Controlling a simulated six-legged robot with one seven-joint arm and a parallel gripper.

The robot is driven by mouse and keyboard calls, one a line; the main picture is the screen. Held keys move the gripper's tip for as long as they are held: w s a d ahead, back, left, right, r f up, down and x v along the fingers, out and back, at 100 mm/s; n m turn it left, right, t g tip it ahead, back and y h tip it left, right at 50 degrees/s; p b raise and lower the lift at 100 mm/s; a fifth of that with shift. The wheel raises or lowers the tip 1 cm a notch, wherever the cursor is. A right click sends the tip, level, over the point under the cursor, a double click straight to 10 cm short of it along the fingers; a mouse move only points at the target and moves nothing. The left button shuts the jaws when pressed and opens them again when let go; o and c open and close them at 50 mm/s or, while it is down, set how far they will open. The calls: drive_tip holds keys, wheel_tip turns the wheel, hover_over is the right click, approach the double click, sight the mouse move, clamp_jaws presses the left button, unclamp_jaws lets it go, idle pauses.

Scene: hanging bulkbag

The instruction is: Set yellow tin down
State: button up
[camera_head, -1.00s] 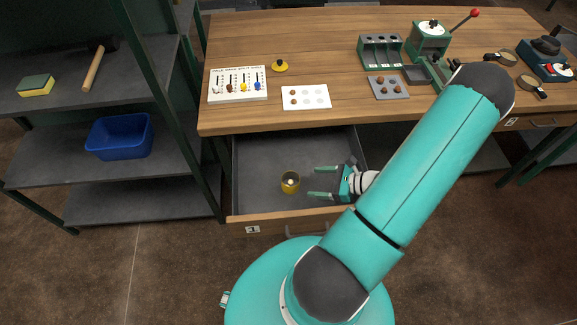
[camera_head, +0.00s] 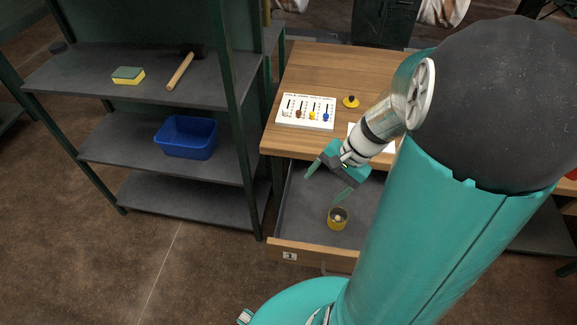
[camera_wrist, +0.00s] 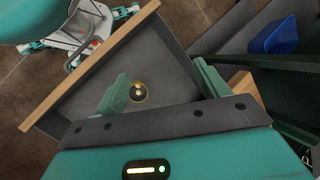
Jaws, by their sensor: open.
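The yellow tin (camera_head: 337,218) stands upright on the floor of the open drawer (camera_head: 308,215). It is open at the top, with a small pale item inside. My gripper (camera_head: 328,183) is open and empty above the drawer, up and to the left of the tin in the head view. In the wrist view the tin (camera_wrist: 137,92) shows between the spread fingers of my gripper (camera_wrist: 163,92), below them and not touching, nearer the left finger.
A shelf rack at the left holds a blue bin (camera_head: 186,138), a sponge (camera_head: 128,75) and a mallet (camera_head: 182,70). On the wooden table (camera_head: 313,65) lie a picture card (camera_head: 306,111) and a yellow lid with a black knob (camera_head: 350,101). My arm hides the table's right side.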

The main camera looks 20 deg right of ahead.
drive_tip(key=s+a+r+n+t+h, duration=0.2)
drive_tip(key=a+r+n, duration=0.4)
drive_tip(key=r, duration=0.2)
drive_tip(key=s+a+r+n+t+h, duration=0.2)
drive_tip(key=a+r+n, duration=0.3)
drive_tip(key=r, duration=0.4)
drive_tip(key=shift+s+a+r+n+h, duration=0.25)
drive_tip(key=shift+s+a+n+h, duration=0.2)
drive_tip(key=shift+a+h, duration=0.2)
